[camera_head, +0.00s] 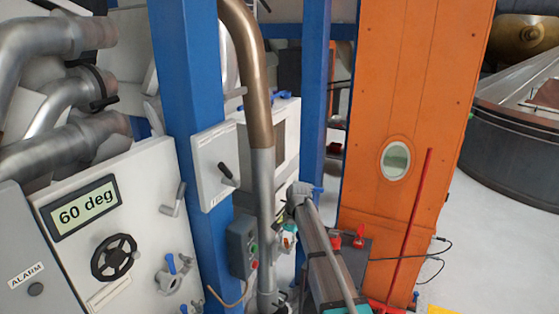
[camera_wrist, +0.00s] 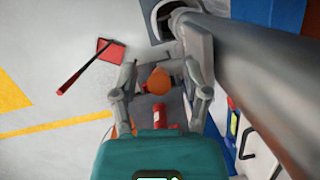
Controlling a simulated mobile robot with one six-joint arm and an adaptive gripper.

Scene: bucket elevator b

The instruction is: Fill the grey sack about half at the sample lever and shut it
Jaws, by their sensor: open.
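In the wrist view my gripper (camera_wrist: 160,77) is open, its two fingers apart above the floor. A rounded orange thing (camera_wrist: 159,80) shows between the fingers, with a red piece (camera_wrist: 160,116) nearer the palm; I cannot tell whether either touches the fingers. I cannot make out a grey sack for sure in either view. In the head view a white box (camera_head: 208,165) on the blue post carries a black lever (camera_head: 227,174). A blue-handled valve (camera_head: 172,268) sits on the panel at left. No label shows which is the sample lever. My arm hides part of the machine.
A tall orange casing (camera_head: 402,110) with an oval window stands right of centre, a red bar (camera_head: 409,225) before it. A panel display (camera_head: 80,207) reads 60 deg. In the wrist view a red flat tool (camera_wrist: 108,50) lies on the floor. Open floor shows at right.

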